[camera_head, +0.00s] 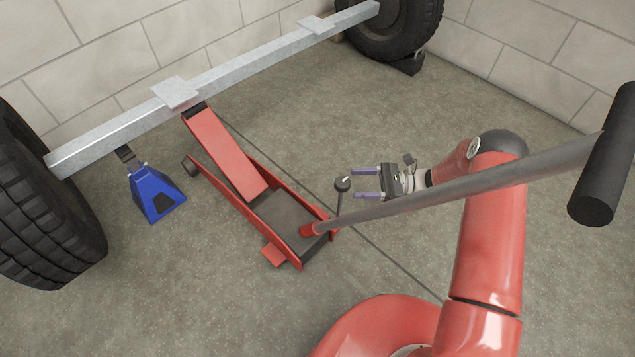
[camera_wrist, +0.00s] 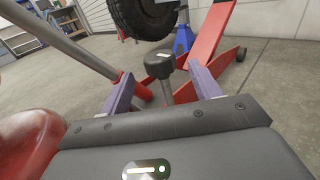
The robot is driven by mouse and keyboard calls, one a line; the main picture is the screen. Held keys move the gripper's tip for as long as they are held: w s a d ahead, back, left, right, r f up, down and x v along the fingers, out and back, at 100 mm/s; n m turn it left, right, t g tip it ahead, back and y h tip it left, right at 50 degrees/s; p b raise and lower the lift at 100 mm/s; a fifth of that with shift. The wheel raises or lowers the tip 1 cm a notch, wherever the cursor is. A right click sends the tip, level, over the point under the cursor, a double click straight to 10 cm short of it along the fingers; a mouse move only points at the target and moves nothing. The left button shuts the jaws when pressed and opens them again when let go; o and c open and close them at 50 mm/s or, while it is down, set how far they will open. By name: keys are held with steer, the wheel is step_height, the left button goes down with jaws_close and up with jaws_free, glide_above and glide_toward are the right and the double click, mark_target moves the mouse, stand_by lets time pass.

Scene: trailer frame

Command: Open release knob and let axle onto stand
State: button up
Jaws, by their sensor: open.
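The release knob (camera_head: 342,184) is a small black knob on a thin upright stem at the rear of the red floor jack (camera_head: 228,155). My gripper (camera_head: 354,183) is open, with its purple fingers pointing at the knob from the right. In the wrist view the knob (camera_wrist: 160,60) stands ahead, between the two spread fingers, with no visible grip on it. The jack's arm is raised under the grey axle (camera_head: 235,72). The blue stand (camera_head: 154,192) stands on the floor below the axle's left part, near the left wheel. Whether its top touches the axle is unclear.
The jack's long grey handle (camera_head: 430,198) slants up to the right, close to my gripper and arm, ending in a black grip (camera_head: 604,160). Tyres (camera_head: 45,200) and (camera_head: 390,25) stand at both axle ends. A block wall is behind; the right floor is clear.

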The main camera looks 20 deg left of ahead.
mark_target(336, 184)
steer(key=x, duration=0.7)
steer(key=shift+s+a, duration=0.1)
steer(key=shift+a, duration=0.15)
steer(key=c, duration=1)
